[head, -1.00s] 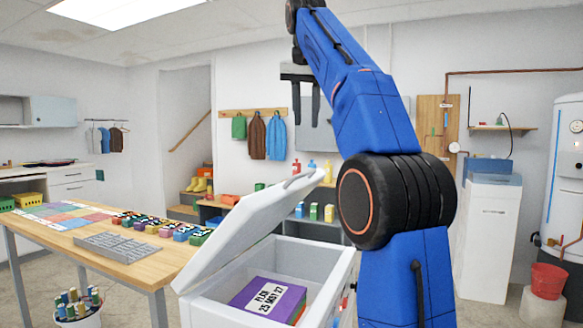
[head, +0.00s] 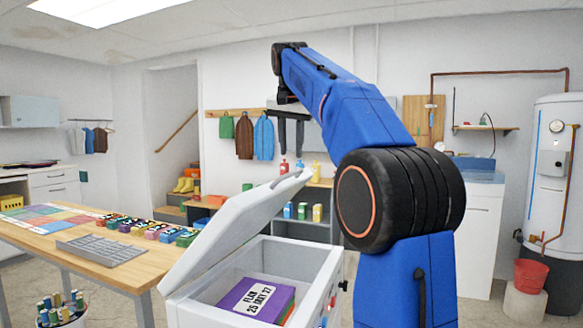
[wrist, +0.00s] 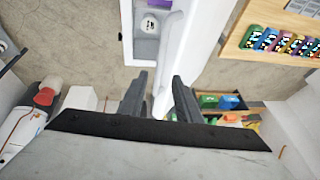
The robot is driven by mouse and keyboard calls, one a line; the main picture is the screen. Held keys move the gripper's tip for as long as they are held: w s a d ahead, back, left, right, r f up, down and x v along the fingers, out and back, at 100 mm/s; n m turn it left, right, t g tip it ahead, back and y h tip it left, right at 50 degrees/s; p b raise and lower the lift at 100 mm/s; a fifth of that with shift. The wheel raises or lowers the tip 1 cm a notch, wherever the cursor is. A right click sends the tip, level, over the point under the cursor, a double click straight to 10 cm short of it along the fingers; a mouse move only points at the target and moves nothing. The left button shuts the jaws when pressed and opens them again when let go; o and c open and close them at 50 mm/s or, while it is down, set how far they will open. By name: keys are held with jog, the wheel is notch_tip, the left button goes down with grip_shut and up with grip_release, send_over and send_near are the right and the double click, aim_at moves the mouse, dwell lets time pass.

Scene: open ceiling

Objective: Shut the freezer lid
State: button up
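The white chest freezer (head: 316,283) stands in front of me, left of my arm. Its white lid (head: 225,235) is raised at a slant, hinged on the left, with a handle along its upper edge. A purple box (head: 240,298) labelled "FLAN 25 MAY 27" lies inside. My gripper (head: 290,133) is open and empty, above and beyond the lid's raised edge. In the wrist view, the lid (wrist: 193,50) shows beyond the open fingers of my gripper (wrist: 160,85), with its handle end near the gap. I cannot tell whether they touch.
A wooden table (head: 120,278) with a grey tray (head: 100,250) and several colourful boxes stands left of the freezer. A bucket of bottles (head: 62,312) is at the lower left. A shelf (head: 322,215) stands behind the freezer. A red bucket (head: 531,275) is at the right.

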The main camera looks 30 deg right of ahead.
aim_at(292, 173)
jog(key=x, duration=0.7)
grip_shut()
